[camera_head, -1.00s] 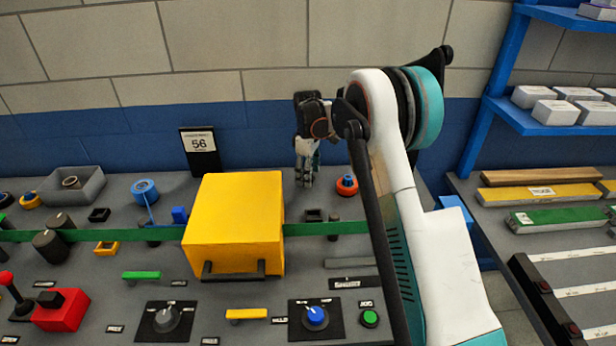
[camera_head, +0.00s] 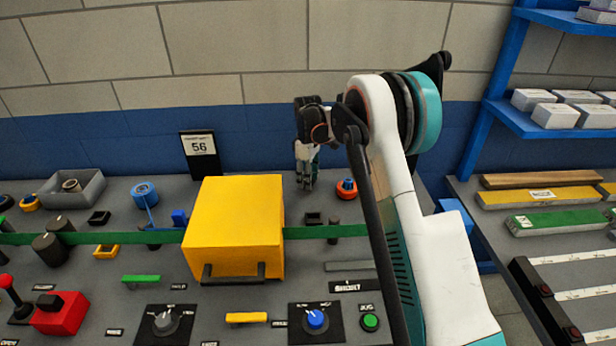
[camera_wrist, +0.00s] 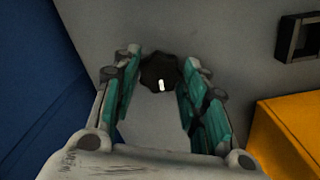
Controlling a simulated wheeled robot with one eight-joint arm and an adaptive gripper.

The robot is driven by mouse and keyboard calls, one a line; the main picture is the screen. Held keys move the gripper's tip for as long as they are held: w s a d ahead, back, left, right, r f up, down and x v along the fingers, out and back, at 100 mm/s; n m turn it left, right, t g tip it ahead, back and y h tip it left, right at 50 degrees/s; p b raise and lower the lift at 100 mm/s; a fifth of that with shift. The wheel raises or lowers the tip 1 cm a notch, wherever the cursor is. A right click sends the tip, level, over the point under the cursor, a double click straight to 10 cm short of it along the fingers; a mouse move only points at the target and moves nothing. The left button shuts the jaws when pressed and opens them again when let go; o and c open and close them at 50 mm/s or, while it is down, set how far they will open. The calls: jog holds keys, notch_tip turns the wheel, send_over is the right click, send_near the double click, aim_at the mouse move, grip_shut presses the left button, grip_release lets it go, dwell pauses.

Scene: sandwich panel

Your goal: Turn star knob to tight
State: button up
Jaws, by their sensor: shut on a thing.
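The star knob (camera_wrist: 156,70) is dark and lobed with a white mark, seen in the wrist view on the grey panel. My gripper (camera_wrist: 164,72) has its teal-padded fingers on both sides of the knob, shut on it. In the head view, my gripper (camera_head: 307,178) points down at the back of the panel, right of the yellow box.
A large yellow box (camera_head: 235,225) stands left of my gripper, and a red-orange knob (camera_head: 346,188) sits close to its right. The blue wall (camera_wrist: 35,85) is close behind.

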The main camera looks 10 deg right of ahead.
jog(key=m+p, duration=0.1)
jog(key=m, duration=0.3)
jog(key=shift+m, duration=0.3)
jog(key=m+p, duration=0.1)
jog(key=m, duration=0.7)
jog(key=shift+m, duration=0.4)
jog(key=shift+m+p, duration=0.4)
jog(key=shift+m, duration=1.5)
jog(key=o, duration=1.1)
notch_tip(320, 180, up, 12)
